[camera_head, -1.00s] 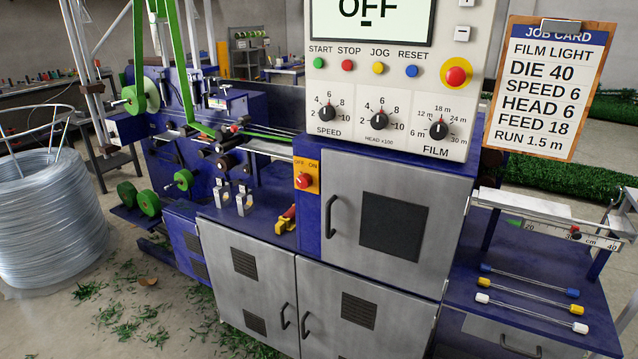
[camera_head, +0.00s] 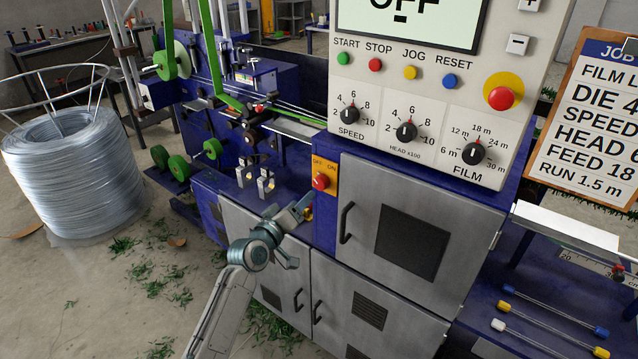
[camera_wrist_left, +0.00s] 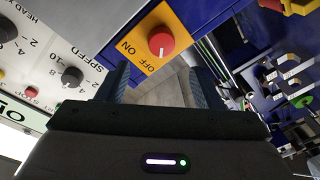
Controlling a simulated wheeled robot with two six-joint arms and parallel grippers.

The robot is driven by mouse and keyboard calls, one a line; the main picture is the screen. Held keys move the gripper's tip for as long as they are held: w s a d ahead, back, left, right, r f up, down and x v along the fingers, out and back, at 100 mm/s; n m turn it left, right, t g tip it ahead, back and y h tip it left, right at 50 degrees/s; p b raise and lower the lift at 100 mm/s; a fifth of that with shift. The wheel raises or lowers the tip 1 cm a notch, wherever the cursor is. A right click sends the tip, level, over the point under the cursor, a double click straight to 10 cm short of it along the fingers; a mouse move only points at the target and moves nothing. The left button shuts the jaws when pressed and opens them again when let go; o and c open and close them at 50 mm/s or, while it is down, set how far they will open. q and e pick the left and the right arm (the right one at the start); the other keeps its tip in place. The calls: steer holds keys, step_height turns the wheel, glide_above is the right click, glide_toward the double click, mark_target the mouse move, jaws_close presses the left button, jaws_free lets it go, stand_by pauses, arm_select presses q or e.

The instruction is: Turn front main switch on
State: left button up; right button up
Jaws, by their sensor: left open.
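The front main switch is a red knob (camera_head: 320,181) on an orange plate marked OFF and ON, on the blue column left of the grey cabinet door. In the left wrist view the red knob (camera_wrist_left: 161,41) lies just beyond my open fingers, roughly centred between them, with no contact visible. Its white mark appears on the side toward OFF. My left gripper (camera_head: 299,208) is in front of the machine, below and slightly left of the switch; its fingers (camera_wrist_left: 161,80) are apart and empty. My right gripper is not in view.
The panel above has a display (camera_head: 408,18) reading OFF, coloured buttons, several black dials and a red emergency button (camera_head: 501,98). Door handles (camera_head: 346,223) stick out nearby. A wire coil (camera_head: 65,175) stands at left; a side table with wires (camera_head: 555,310) is at right.

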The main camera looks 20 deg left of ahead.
mark_target(318, 184)
arm_select(q)
steer(key=p+x, duration=0.1)
steer(key=x, duration=0.7)
steer(key=shift+w, duration=0.25)
steer(key=shift+f, duration=0.1)
steer(key=c, duration=1)
